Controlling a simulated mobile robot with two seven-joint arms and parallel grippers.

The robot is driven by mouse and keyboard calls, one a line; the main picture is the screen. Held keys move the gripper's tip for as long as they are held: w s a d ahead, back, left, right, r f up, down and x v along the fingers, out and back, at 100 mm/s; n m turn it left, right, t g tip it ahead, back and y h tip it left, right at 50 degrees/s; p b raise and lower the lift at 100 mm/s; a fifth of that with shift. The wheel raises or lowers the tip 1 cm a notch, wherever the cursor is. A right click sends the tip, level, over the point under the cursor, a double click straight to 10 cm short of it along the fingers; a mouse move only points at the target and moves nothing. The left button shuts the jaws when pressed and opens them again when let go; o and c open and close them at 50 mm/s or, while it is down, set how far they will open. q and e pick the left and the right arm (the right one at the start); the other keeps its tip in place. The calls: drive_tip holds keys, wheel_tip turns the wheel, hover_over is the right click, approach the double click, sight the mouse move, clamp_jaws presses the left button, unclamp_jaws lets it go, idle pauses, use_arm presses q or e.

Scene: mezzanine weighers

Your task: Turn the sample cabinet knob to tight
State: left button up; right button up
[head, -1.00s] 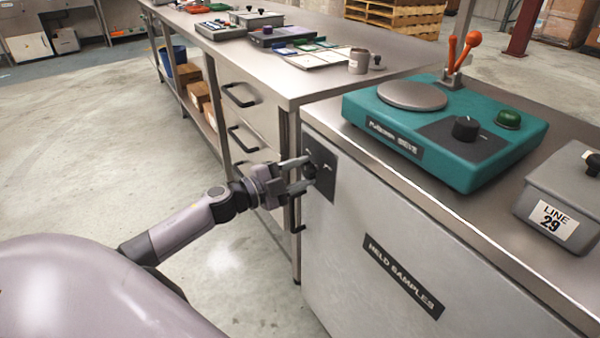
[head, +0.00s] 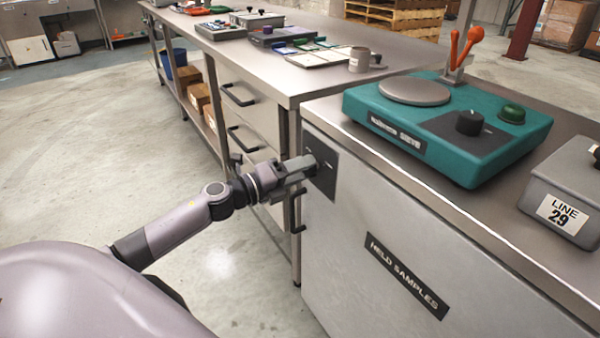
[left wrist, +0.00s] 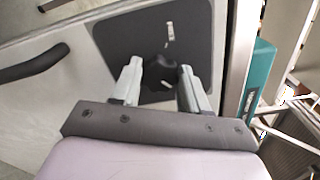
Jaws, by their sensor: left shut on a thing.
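The sample cabinet (head: 400,245) is a pale grey cabinet with a "HELD SAMPLES" label. A dark square plate (head: 327,168) sits at its upper left corner, with small light marks on it. In the left wrist view the black knob (left wrist: 158,70) stands on this plate (left wrist: 115,38), between light marks above and below it. My left gripper (head: 308,164) reaches the plate from the left and is shut on the knob; its two fingers (left wrist: 160,84) lie either side of it. In the head view the fingers mostly hide the knob. My right gripper is not in view.
A steel bench (head: 270,75) with dark drawer handles (head: 240,97) is close by on the left. The floor at left is open.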

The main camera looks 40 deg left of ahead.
use_arm(q)
drive_tip(key=shift+m+b, duration=0.3)
drive_tip(key=shift+m, duration=0.8)
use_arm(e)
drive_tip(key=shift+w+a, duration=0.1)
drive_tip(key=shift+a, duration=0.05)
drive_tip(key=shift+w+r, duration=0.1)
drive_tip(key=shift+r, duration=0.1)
use_arm(q)
drive_tip(key=o, duration=1.1)
drive_tip(key=shift+c, duration=0.2)
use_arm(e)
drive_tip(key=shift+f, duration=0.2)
use_arm(q)
drive_tip(key=shift+s, duration=0.1)
